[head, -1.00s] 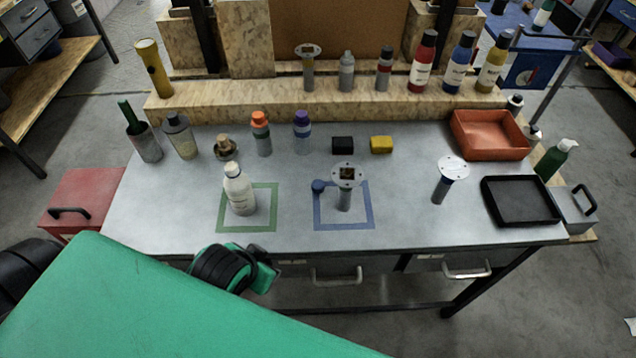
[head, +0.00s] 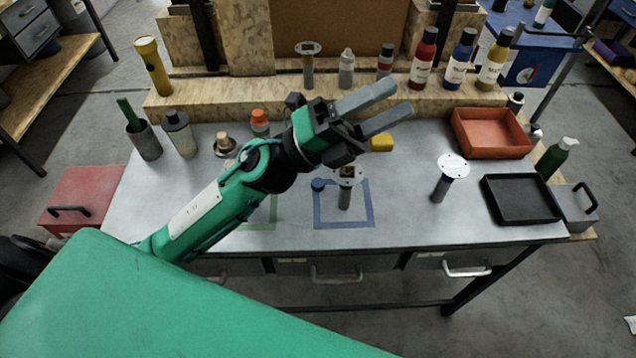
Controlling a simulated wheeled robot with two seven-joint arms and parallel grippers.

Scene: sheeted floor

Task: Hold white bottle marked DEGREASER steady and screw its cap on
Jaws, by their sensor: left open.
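The white DEGREASER bottle is hidden behind my left arm, which crosses over the green square outline (head: 262,226). My left gripper (head: 402,100) is open and empty, raised above the back of the table with its two grey fingers pointing right. A small blue round piece (head: 318,185) is at the upper left corner of the blue square outline (head: 345,226); I cannot tell whether it is the cap. A post with a round top plate (head: 347,175) stands in the blue square. My right gripper is not in view.
A second post with a white disc (head: 453,166), an orange tray (head: 491,133) and a black tray (head: 520,200) are on the right. A yellow block (head: 382,142) lies below my gripper in the picture. Several bottles line the back shelf.

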